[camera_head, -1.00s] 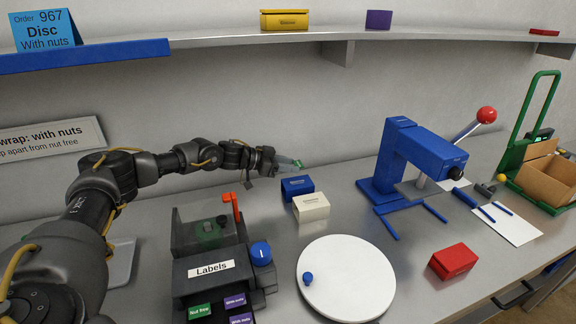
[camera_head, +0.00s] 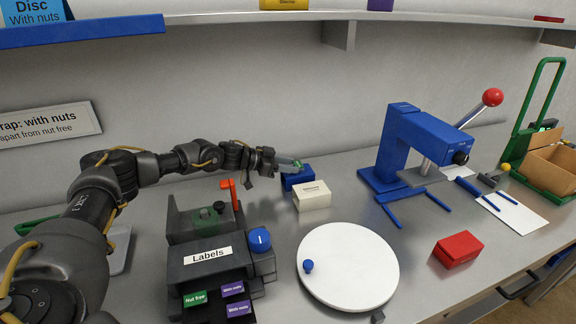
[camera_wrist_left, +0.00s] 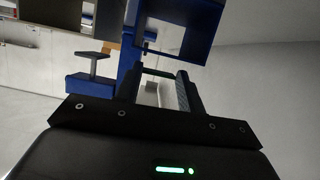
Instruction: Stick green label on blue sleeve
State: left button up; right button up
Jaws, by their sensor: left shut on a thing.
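The blue sleeve (camera_head: 298,181) is a small blue box on the counter, behind and slightly left of a similar cream sleeve (camera_head: 312,197). My left gripper (camera_head: 291,163) is shut on a small green label (camera_head: 298,166), which shows at the fingertips. In the head view the fingertips overlap the back top edge of the blue sleeve; whether they touch it I cannot tell. My right gripper is in neither view.
The label dispenser (camera_head: 208,262) with green and purple labels stands in front of the left arm. A white round turntable (camera_head: 350,275), a red box (camera_head: 457,250) and a blue press (camera_head: 400,150) stand to the right. A shelf (camera_head: 230,20) runs above.

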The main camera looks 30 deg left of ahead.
pick_arm(q)
jog(key=shift+p, duration=0.55)
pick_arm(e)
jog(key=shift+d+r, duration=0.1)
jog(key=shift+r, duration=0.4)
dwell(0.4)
pick_arm(q)
jog(key=o, duration=0.7)
jog(key=shift+s, duration=0.1)
jog(key=b+v, duration=0.2)
jog(key=v, duration=0.8)
jog(key=shift+s+a, duration=0.25)
jog(key=shift+s, duration=0.05)
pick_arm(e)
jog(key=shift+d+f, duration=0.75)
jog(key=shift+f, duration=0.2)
pick_arm(q)
jog(key=shift+r, duration=0.15)
